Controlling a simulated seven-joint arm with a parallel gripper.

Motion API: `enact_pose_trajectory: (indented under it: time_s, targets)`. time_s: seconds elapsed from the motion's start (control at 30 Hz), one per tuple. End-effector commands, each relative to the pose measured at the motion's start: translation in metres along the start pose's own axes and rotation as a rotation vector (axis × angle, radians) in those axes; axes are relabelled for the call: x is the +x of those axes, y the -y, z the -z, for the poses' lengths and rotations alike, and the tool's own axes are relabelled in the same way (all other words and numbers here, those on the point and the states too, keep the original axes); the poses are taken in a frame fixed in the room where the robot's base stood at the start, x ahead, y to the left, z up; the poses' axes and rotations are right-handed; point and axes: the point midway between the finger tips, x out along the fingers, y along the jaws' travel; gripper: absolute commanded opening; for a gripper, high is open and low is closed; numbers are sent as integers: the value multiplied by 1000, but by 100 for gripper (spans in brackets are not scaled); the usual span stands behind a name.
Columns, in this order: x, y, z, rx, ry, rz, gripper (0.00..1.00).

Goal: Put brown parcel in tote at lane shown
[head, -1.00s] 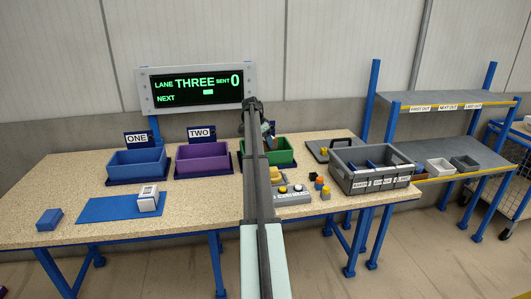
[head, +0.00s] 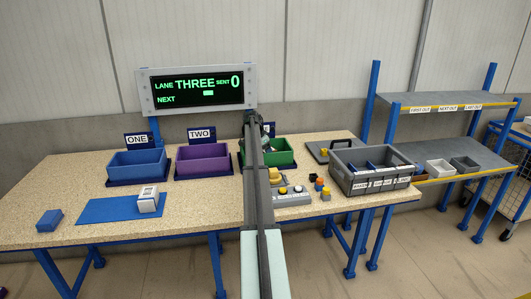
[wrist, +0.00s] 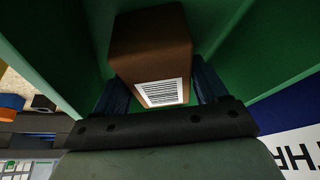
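The brown parcel (wrist: 152,45), with a white barcode label, is between the two fingers of my gripper (wrist: 162,82) in the wrist view. The fingers sit close against its sides, and the gripper looks shut on it. Green tote walls surround the parcel; I cannot tell whether it touches the floor. In the head view the green tote (head: 284,158) stands right of the purple tote (head: 203,167) marked TWO and the blue tote (head: 137,169) marked ONE. My arm hides part of the green tote, its sign and the parcel. The display (head: 196,88) reads LANE THREE, SENT 0.
A white parcel (head: 148,205) stands on a blue mat (head: 105,210), with a blue box (head: 49,220) to its left. A button panel (head: 292,197) and a grey crate (head: 372,183) stand right of my arm. A shelf rack (head: 450,145) is farther right.

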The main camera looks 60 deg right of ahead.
Motion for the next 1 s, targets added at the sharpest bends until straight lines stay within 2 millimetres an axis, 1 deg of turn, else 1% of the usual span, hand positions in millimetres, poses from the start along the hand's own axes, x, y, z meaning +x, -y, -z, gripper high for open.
enact_pose_trajectory:
  time_s: [0.03,0.2,0.43,0.57,0.67,0.77,1.0]
  targets:
    - [0,0,0,0,0,0,78]
    - [0,0,0,0,0,0,94]
    - [-1,0,0,0,0,0,94]
    - [-6,0,1,0,0,1,94]
    - [-18,0,1,0,-1,2,94]
    - [-35,0,2,0,-1,2,94]
    - [-80,0,1,0,-1,2,94]
